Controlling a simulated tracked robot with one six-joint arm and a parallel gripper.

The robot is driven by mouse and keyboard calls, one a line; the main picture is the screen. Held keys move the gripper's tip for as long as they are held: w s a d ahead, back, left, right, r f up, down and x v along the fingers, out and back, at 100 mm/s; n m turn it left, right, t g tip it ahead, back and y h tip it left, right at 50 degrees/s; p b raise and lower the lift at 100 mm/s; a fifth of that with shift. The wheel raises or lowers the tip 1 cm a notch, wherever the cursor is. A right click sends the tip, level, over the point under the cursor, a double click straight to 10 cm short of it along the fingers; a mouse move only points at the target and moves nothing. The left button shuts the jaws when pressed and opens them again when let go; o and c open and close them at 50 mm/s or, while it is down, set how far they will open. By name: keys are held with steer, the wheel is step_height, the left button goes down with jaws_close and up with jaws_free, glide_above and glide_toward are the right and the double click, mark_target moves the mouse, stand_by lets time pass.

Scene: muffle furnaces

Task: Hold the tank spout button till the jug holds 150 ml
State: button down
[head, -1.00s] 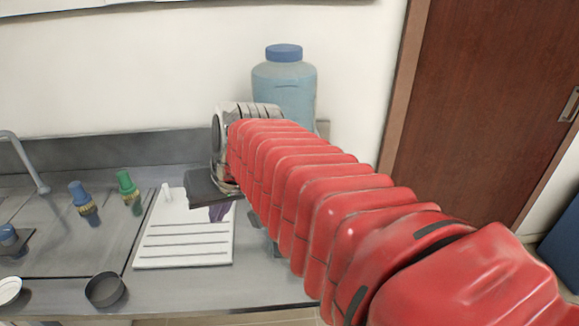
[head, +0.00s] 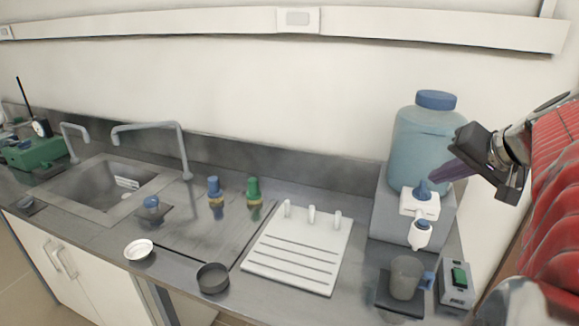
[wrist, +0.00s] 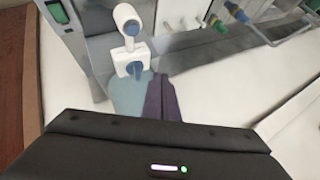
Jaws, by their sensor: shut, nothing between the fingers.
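The blue tank (head: 418,150) with a dark blue cap stands on a grey block at the right in the head view. Its white spout (head: 420,203) carries a blue button (head: 423,188) on top; the button also shows in the wrist view (wrist: 135,69). The grey jug (head: 406,277) with a blue handle stands upright below the spout. Its liquid level cannot be read. My gripper (head: 436,173) has its purple fingers together and empty, beside the tank and above and right of the button, seemingly apart from it. The fingers (wrist: 162,98) show in the wrist view too.
The jug stands on a dark pad (head: 385,298), beside a grey box with a green switch (head: 458,280). A white rack (head: 298,250) with pegs lies left of it.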

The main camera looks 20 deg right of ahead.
mark_target(423, 223)
steer(key=shift+f, duration=0.1)
stand_by(0.3)
steer(key=shift+f, duration=4.3)
steer(key=shift+f, duration=0.85)
stand_by(2.5)
